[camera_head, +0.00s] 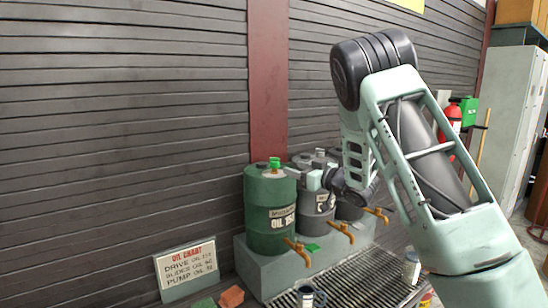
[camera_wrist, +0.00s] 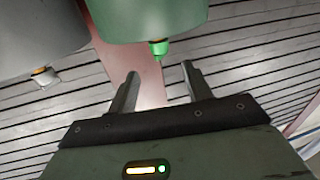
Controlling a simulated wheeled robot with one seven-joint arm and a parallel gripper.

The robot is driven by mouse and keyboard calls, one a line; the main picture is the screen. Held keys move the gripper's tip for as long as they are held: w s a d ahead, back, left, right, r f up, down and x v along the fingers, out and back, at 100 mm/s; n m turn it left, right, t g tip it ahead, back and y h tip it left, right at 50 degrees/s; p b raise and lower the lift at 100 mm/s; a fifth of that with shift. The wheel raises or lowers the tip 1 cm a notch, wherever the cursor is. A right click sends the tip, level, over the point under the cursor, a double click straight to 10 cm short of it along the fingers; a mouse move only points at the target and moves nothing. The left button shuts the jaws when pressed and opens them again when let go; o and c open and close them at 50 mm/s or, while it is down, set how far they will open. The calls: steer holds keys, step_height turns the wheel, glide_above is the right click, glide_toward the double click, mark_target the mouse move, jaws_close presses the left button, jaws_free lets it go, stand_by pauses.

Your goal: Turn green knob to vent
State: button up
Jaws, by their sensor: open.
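The green knob (camera_head: 275,163) sits on top of the green oil drum (camera_head: 262,215) at the left of the drum row. In the wrist view, which looks upside down, the green knob (camera_wrist: 158,48) hangs from the drum's end (camera_wrist: 150,18). My gripper (camera_wrist: 160,74) is open, with its two fingers apart and nothing between them. The knob shows just beyond the fingertips, roughly in line with the gap. In the head view my gripper (camera_head: 298,174) is just right of the knob, at about drum-top height. Contact cannot be told.
Grey drums (camera_head: 315,200) stand close to the right, on the same grey block (camera_head: 275,268). Orange taps (camera_head: 299,252) stick out in front. The slatted wall (camera_head: 130,120) and a red post (camera_head: 268,80) are behind. An oil chart sign (camera_head: 186,269) stands lower left.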

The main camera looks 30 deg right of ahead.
mark_target(278, 163)
steer(key=p+x, duration=0.4)
steer(key=x, duration=0.6)
steer(key=c, duration=0.9)
